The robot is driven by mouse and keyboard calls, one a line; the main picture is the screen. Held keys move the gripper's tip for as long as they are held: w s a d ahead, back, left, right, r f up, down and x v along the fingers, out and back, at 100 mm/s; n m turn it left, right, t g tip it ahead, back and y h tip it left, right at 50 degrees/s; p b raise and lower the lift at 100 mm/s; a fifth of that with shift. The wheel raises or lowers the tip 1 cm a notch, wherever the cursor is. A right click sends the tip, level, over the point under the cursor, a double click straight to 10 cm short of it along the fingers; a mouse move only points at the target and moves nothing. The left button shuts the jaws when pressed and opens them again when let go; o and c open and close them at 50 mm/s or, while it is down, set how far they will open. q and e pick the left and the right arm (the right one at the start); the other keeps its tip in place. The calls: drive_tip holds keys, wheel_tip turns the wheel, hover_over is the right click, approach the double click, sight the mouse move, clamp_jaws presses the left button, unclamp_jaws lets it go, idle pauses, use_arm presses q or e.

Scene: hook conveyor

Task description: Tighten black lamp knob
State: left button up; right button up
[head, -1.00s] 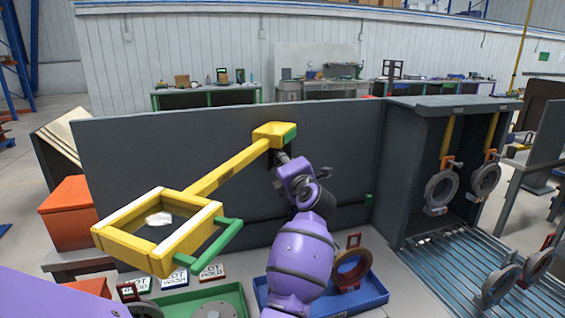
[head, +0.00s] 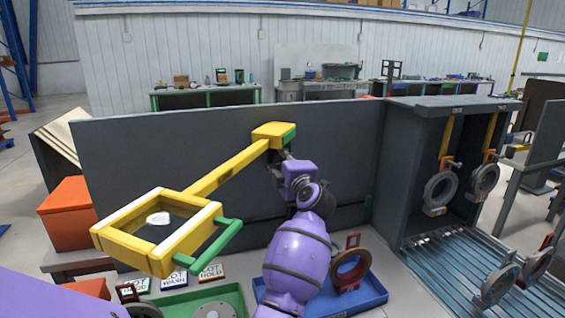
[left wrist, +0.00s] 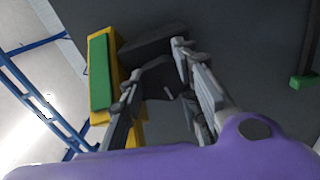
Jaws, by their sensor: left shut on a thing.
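The yellow lamp (head: 232,170) is a long arm ending in a square frame with a dark glass pane and a green handle (head: 215,243). Its upper end is a yellow block (head: 272,132) with a green side, in front of the grey panel. My left gripper (head: 281,157) is just below this block, largely hidden by my purple wrist. In the left wrist view, its fingers are closed around the black knob (left wrist: 158,82), beside the yellow and green block (left wrist: 100,75). The knob is hard to make out in the head view. My right gripper is not in view.
The grey panel (head: 180,140) stands close behind my gripper. A blue tray (head: 372,290) with a ring part, a green tray (head: 240,295) and several signs lie below. A dark cabinet (head: 405,170) with hanging rings stands at the right.

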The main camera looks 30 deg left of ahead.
use_arm(q)
drive_tip(key=shift+r, duration=0.3)
drive_tip(key=o, duration=1.1)
drive_tip(key=shift+f, duration=0.15)
drive_tip(key=shift+d+f, duration=0.1)
drive_tip(key=v, duration=1.2)
